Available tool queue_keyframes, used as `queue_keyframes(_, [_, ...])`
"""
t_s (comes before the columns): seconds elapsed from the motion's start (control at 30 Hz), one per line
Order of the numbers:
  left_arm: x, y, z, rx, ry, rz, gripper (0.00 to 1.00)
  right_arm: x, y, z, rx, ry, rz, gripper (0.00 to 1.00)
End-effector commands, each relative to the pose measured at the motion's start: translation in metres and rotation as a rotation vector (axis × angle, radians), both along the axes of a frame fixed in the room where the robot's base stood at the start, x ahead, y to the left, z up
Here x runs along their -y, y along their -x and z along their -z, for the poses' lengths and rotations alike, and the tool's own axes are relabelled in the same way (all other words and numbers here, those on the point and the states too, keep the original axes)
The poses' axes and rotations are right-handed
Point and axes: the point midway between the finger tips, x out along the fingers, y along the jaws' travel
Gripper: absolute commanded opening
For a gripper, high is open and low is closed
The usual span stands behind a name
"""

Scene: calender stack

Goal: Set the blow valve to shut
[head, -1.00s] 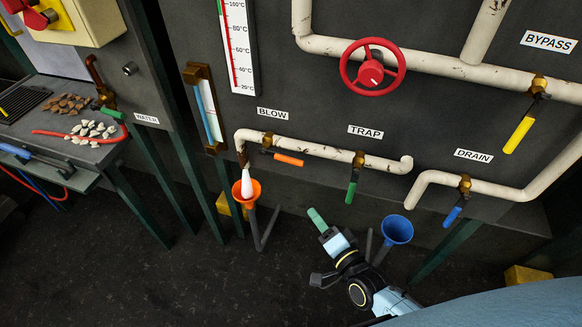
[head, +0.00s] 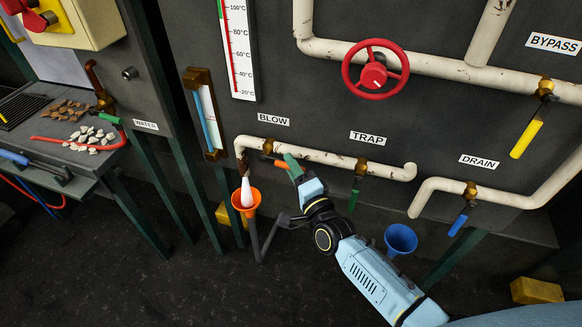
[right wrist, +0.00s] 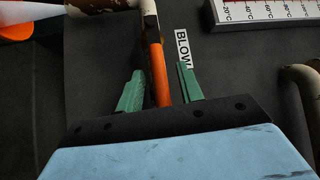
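The blow valve (head: 267,146) sits on the white pipe under the BLOW label (head: 273,119). Its orange handle (head: 280,163) lies roughly along the pipe, pointing right. My right gripper (head: 291,164) is at the handle, its green fingers hiding the handle's far end in the head view. In the right wrist view the orange handle (right wrist: 158,70) runs between the two fingers (right wrist: 158,90), with a gap on both sides, so the gripper is open around it. A white plume (head: 246,190) comes from the pipe's left end. My left gripper is not in view.
An orange funnel (head: 246,201) is under the pipe's end, and a blue funnel (head: 400,238) stands lower right. The green trap handle (head: 354,195) hangs right of my gripper. A red handwheel (head: 375,68) and the blue drain handle (head: 458,222) are farther away.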

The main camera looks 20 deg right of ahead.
Motion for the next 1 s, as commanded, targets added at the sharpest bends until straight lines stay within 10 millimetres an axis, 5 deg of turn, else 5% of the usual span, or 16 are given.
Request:
queue_keyframes(0.4, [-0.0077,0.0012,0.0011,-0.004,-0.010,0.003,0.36,-0.0019,-0.0086,-0.0011,-0.001,0.001,-0.001,0.37])
queue_keyframes(0.7, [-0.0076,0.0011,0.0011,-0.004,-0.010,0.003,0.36,-0.0018,-0.0083,-0.0011,-0.001,0.001,-0.001,0.00])
queue_keyframes(1.0, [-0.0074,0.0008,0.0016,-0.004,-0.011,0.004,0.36,-0.0015,-0.0084,-0.0008,0.000,0.000,0.000,0.00])
